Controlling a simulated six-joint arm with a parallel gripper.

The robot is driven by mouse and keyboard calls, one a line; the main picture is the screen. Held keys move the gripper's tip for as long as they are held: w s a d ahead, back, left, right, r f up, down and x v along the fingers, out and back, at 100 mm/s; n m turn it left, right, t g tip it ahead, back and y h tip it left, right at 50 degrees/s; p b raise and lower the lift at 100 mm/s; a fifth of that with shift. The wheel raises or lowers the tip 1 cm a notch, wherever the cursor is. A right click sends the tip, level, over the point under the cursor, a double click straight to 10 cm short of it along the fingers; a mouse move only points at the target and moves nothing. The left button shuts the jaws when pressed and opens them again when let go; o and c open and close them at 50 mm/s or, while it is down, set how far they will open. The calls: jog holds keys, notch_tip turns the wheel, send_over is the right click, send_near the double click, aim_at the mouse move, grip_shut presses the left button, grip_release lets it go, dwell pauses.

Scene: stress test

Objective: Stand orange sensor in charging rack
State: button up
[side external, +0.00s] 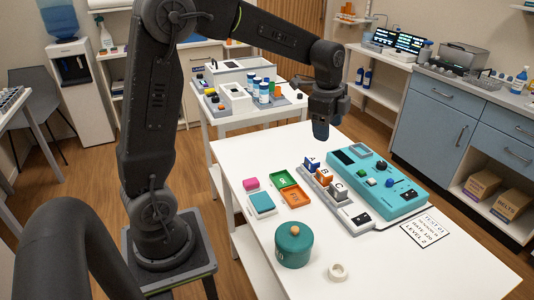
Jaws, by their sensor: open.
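The charging rack (350,206) is a long pale block on the white table, with slots marked A, B and C. A small orange piece (324,176), which looks like the orange sensor, is at the slot marked B; its exact seating is too small to tell. A blue piece (310,162) is at A, and a grey-white piece is by C. My gripper (321,132) points down above the table, behind the rack's far end and apart from it. It is open, and nothing shows between its dark blue fingertips.
A teal device (400,204) with knobs lies right of the rack. A teal lidded pot (294,247) and white ring (338,272) stand in front.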

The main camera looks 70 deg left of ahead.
jog(key=s+d+r+n+t, duration=0.1)
jog(key=s+d+n, duration=0.4)
jog(key=s, duration=0.6)
jog(key=s+d+r+n+t, duration=0.2)
jog(key=s+d+n, duration=0.2)
jog(key=s+n, duration=0.3)
jog(key=s, duration=0.4)
jog(key=shift+s+d+r+t, duration=0.15)
jog(key=shift+d+r+t, duration=0.05)
jog(key=shift+d+t, duration=0.2)
